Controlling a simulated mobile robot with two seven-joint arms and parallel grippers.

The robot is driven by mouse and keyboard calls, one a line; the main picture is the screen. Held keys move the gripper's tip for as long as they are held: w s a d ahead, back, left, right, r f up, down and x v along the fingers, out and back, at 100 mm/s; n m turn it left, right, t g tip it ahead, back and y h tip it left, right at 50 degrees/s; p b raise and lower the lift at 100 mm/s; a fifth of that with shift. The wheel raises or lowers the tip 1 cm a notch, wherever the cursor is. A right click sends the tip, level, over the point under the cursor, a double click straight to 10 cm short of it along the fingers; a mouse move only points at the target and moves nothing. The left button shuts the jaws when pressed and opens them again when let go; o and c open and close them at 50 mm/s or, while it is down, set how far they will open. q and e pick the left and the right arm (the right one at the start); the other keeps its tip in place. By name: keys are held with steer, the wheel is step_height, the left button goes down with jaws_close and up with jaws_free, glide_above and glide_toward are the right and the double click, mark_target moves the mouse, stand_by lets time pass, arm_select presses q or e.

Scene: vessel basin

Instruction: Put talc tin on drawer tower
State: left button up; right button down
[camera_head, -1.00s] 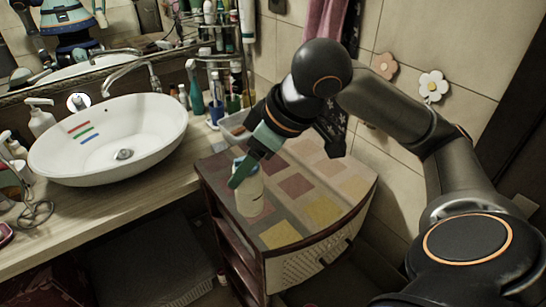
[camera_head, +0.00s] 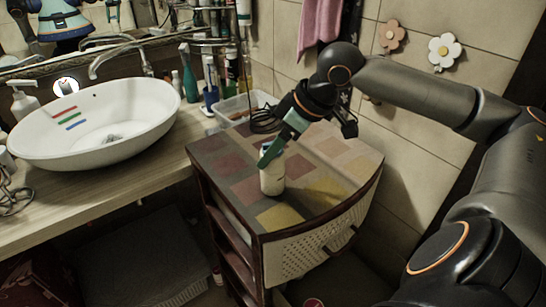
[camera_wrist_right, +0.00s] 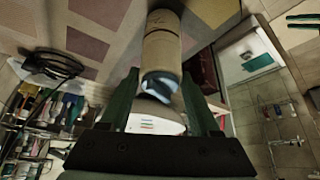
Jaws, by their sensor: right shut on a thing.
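The talc tin (camera_head: 272,178) is a small pale cylinder, upright at the middle of the drawer tower's (camera_head: 312,252) patterned top. I cannot tell whether its base touches the top or hangs just above it. My right gripper (camera_head: 268,157), with green fingers, is shut on the tin's upper part from above. In the right wrist view the tin (camera_wrist_right: 162,48) extends out between the two fingers (camera_wrist_right: 160,95), which hide part of its near end. My left gripper is not in view.
A white basin (camera_head: 95,130) stands on the wooden counter (camera_head: 120,191) to the left. Bottles and a clear plastic box (camera_head: 240,107) are behind the tower. The tiled wall (camera_head: 405,200) is to the right. The tower's top around the tin is clear.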

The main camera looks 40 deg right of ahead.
steer(key=shift+f, duration=0.15)
steer(key=shift+f, duration=0.15)
steer(key=shift+c, duration=0.6)
jaws_free()
